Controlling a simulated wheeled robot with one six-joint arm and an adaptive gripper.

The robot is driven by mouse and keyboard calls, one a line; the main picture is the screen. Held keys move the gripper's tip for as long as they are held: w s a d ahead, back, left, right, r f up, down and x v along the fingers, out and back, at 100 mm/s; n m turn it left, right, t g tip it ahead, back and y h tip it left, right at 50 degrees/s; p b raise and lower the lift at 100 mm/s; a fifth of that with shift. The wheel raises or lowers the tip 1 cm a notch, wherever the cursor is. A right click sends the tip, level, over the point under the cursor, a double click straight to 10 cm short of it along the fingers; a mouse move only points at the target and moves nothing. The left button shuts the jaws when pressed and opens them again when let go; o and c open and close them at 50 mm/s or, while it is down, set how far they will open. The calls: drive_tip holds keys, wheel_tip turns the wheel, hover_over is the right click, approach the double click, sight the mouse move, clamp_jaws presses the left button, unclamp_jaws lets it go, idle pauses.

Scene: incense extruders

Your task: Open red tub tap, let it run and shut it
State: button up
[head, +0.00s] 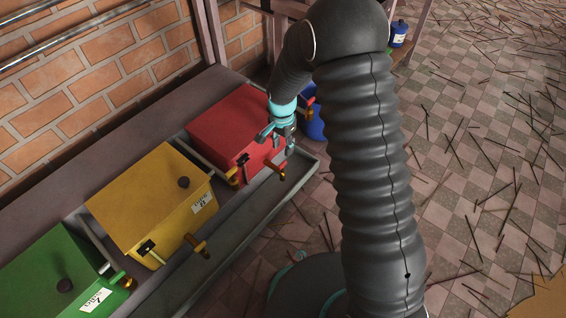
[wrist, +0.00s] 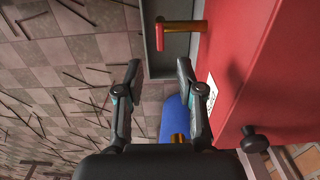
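The red tub (head: 225,122) stands on the bench as the far tub in the row; its red wall also shows at the right of the wrist view (wrist: 245,60). Its tap, a brass spout (wrist: 183,26) with a red handle (wrist: 159,45), sticks out from the front, and in the head view (head: 282,175) it sits low by the tub. My gripper (wrist: 157,72) is open and empty, its two fingers spread apart. The tap lies ahead of the fingertips, apart from them.
A yellow tub (head: 145,195) and a green tub (head: 45,270) stand nearer in the row, each with a tap. A grey trough (head: 235,225) runs along the front. A blue container (wrist: 172,117) is beyond the red tub. Sticks litter the tiled floor.

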sight(282, 164)
wheel_tip(282, 164, down, 9)
drive_tip(key=shift+f+b, duration=0.1)
drive_tip(key=shift+b, duration=0.4)
